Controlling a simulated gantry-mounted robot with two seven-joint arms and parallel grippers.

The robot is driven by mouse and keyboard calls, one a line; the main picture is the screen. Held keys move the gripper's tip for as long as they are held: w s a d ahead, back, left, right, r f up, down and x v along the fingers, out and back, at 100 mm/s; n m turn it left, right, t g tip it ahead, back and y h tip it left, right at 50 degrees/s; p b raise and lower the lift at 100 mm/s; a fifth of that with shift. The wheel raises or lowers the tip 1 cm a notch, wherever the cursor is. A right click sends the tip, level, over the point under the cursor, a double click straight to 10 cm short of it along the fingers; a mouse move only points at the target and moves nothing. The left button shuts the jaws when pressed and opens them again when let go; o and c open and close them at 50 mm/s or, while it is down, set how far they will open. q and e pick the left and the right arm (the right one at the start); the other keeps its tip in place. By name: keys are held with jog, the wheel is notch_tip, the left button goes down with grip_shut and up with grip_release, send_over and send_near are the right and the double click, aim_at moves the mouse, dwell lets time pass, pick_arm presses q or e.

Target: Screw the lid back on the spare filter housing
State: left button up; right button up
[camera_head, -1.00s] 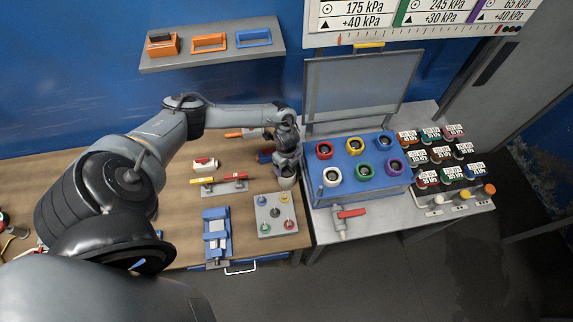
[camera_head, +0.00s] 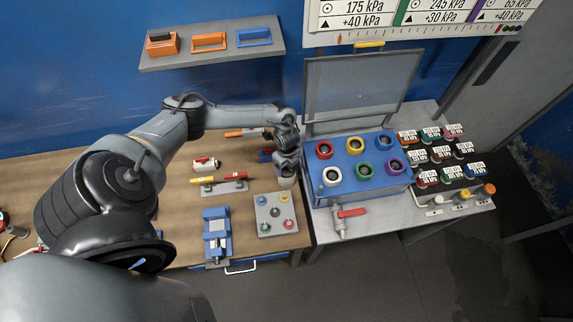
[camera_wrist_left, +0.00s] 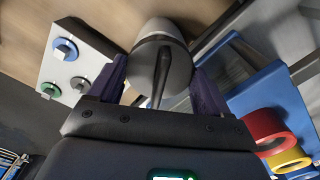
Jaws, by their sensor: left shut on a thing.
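My left gripper (camera_head: 286,173) is over the back right part of the wooden bench, near its right edge. In the left wrist view its two dark purple fingers (camera_wrist_left: 160,88) are on either side of a round dark grey lid (camera_wrist_left: 174,72) with a raised ridge across it, and are shut on it. The pale filter housing (camera_wrist_left: 158,28) shows directly beyond the lid, in line with it. In the head view the pale housing (camera_head: 286,183) shows just below the fingers. The seam between lid and housing is too small to judge. My right gripper is not in view.
A grey plate with coloured knobs (camera_head: 263,228) lies in front of the gripper. The blue block with coloured rings (camera_head: 345,196) stands close on the right. A blue vise-like fixture (camera_head: 216,226) and a stand with red and yellow sticks (camera_head: 236,187) are on the left.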

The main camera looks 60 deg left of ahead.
pick_arm(q)
jog(key=shift+f, duration=0.15)
jog(key=m+b, duration=0.2)
jog(key=shift+f+m, duration=0.2)
jog(key=shift+m, duration=0.1)
jog(key=shift+r+m+b, duration=0.1)
jog(key=shift+m+b, duration=0.4)
jog(key=shift+m, duration=0.6)
jog(key=shift+r+m, duration=0.15)
jog(key=shift+m, duration=0.25)
